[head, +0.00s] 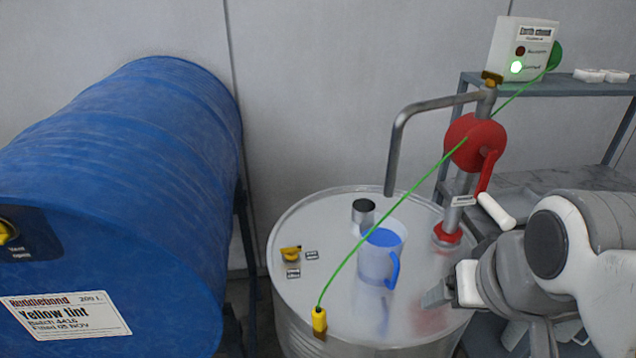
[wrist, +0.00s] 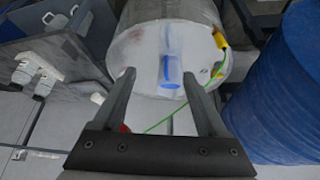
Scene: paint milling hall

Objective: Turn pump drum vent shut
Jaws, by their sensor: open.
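The pump drum (head: 330,325) is a steel drum standing upright. Its vent (head: 290,253) is a small yellow handle on the left of the lid, with one small label to its right and one below it. The labels are too small to read, and I cannot tell the handle's setting for certain. My gripper (head: 452,291) is over the right part of the lid in the head view, across the jug from the vent and apart from it. In the wrist view my gripper (wrist: 157,75) has its two fingers spread with nothing held between them.
A jug with blue contents (head: 380,262) stands mid-lid, near a dark cap (head: 363,211). A red-wheeled pump (head: 475,143) with a bent spout rises behind. A green cable runs from a yellow clamp (head: 319,321) to the earth box (head: 522,50). A blue drum (head: 130,150) lies left.

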